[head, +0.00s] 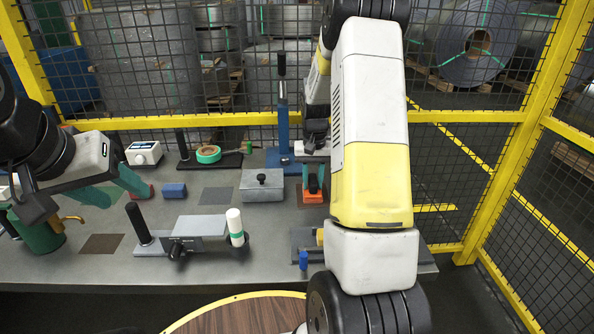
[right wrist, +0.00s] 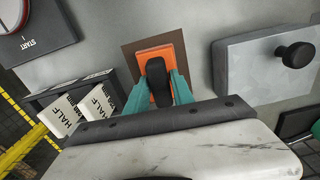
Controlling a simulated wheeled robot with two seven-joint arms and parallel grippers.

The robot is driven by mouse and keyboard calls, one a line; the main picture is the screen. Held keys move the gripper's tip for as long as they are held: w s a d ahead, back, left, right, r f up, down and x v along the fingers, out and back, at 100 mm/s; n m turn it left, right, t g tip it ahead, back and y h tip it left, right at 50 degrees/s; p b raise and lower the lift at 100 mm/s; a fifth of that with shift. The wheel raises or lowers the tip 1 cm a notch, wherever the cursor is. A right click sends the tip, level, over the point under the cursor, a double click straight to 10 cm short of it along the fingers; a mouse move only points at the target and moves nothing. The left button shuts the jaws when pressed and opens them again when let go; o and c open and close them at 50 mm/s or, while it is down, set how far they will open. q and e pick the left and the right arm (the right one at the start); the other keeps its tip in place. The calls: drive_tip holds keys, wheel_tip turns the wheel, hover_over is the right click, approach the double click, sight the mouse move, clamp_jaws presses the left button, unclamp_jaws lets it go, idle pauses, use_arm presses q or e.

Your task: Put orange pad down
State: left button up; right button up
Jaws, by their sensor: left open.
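The orange pad (right wrist: 160,54) with its black upright handle (right wrist: 158,82) is over a brown square (right wrist: 130,53) on the grey table in the right wrist view. I cannot tell whether it touches the square. In the head view the orange pad (head: 313,196) shows below my right gripper (head: 313,182). The teal fingers of my right gripper (right wrist: 160,80) are shut on the handle from both sides. My left gripper (head: 117,190) is open and empty above the left part of the table. My right arm hides part of the table's right side.
A grey block with a black knob (head: 262,184) stands left of the pad. A blue post (head: 283,125) rises behind. A tape roll (head: 208,154), a small blue block (head: 174,190) and a fixture with a white-and-green cylinder (head: 235,226) are further left. Yellow-framed mesh fencing (head: 470,117) closes off the back.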

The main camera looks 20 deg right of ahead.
drive_tip(key=o, duration=0.3)
drive_tip(key=shift+r, duration=0.15)
wheel_tip(320, 180, up, 6)
drive_tip(key=shift+r, duration=0.8)
